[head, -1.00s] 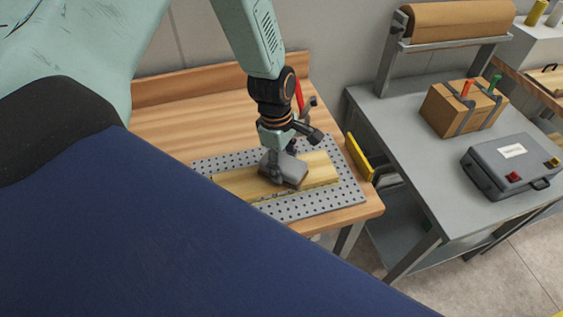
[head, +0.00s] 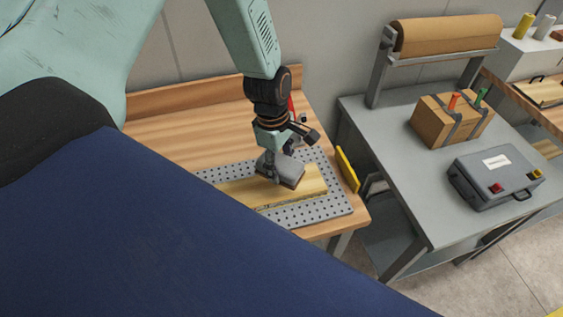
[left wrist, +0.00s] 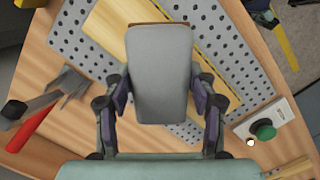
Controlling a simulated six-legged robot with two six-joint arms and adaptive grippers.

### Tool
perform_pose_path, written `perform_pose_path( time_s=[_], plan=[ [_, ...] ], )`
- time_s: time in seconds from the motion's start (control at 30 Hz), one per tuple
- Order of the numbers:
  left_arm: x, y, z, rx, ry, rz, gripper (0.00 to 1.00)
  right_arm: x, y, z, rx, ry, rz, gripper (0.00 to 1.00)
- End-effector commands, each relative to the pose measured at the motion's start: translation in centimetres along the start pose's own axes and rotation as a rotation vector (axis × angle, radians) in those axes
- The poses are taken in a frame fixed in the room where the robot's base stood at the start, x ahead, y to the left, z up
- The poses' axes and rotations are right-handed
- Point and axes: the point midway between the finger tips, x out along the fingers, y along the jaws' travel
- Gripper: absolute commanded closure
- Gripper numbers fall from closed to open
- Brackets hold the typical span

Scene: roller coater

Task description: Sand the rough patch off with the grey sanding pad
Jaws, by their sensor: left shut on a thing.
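The grey sanding pad (left wrist: 160,75) is held between the two fingers of my left gripper (left wrist: 162,100) in the left wrist view. In the head view my left gripper (head: 272,160) holds the pad (head: 288,173) over the pale wooden board (head: 250,192). The pad is at the board's upper face; I cannot tell whether it touches. The board lies on a perforated grey plate (head: 333,203); it also shows in the left wrist view (left wrist: 110,45). The rough patch cannot be made out; the pad may hide it. My right gripper is not in view.
A red-handled clamp (left wrist: 35,120) stands beside the plate on the wooden bench (head: 165,130). A green button box (left wrist: 264,130) sits on the other side. A grey table (head: 380,150) at the right holds a cardboard box (head: 440,122) and a grey case (head: 497,177).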

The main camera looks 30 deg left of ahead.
Motion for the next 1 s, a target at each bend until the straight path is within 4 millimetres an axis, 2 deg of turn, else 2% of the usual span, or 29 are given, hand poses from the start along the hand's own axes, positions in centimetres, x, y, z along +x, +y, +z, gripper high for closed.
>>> perform_pose_path(
  time_s=[0.07, 0.33, 1.0],
  plan=[
    [-1.2, 0.1, 0.3, 0.004, 0.001, 0.0, 0.77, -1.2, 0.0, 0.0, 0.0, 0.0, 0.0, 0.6],
    [-2.9, 0.6, 1.2, 0.013, 0.001, -0.001, 0.77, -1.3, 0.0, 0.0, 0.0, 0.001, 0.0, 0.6],
    [-3.0, 0.7, 1.4, 0.015, 0.001, -0.002, 0.77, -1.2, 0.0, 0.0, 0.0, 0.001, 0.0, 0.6]
  ],
)
